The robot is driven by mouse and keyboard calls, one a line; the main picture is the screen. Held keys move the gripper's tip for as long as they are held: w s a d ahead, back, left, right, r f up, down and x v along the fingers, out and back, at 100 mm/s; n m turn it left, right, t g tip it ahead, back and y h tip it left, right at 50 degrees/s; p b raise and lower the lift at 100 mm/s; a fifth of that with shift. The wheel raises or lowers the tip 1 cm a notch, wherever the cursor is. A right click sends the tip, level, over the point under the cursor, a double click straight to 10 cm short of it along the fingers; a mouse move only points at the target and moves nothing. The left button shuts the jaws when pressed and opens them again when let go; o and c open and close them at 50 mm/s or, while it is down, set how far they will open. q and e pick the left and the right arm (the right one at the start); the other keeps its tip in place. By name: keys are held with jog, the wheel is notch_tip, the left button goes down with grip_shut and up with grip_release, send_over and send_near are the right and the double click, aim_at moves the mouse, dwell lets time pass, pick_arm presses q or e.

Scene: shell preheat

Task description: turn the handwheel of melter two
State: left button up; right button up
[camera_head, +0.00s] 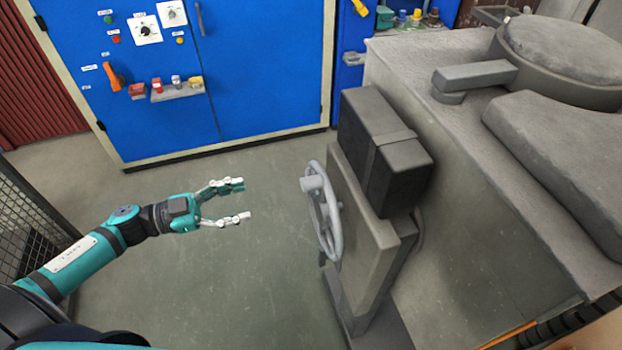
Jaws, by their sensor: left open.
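A grey handwheel (331,220) with a knob on its rim sits on the left face of a grey pedestal (372,235). The pedestal stands against a large grey melter body (475,190) at the right. I cannot read a number on the melter. My left gripper (243,201) is open and empty, its fingers pointing right toward the wheel. A clear gap lies between the fingertips and the wheel. My right gripper does not show.
A blue control cabinet (250,75) with knobs, buttons and an orange handle stands at the back. A mesh fence (25,230) is at the left. The floor (225,275) between is clear.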

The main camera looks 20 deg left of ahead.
aim_at(302, 185)
pick_arm(q)
jog(key=p+x, duration=0.4)
jog(key=x, duration=1)
jog(key=shift+w+d+r, duration=0.1)
jog(key=shift+w+d, duration=0.1)
jog(key=shift+w, duration=0.1)
jog(key=shift+w+d, duration=0.2)
jog(key=shift+d, duration=0.1)
jog(key=shift+c, duration=0.2)
grip_shut()
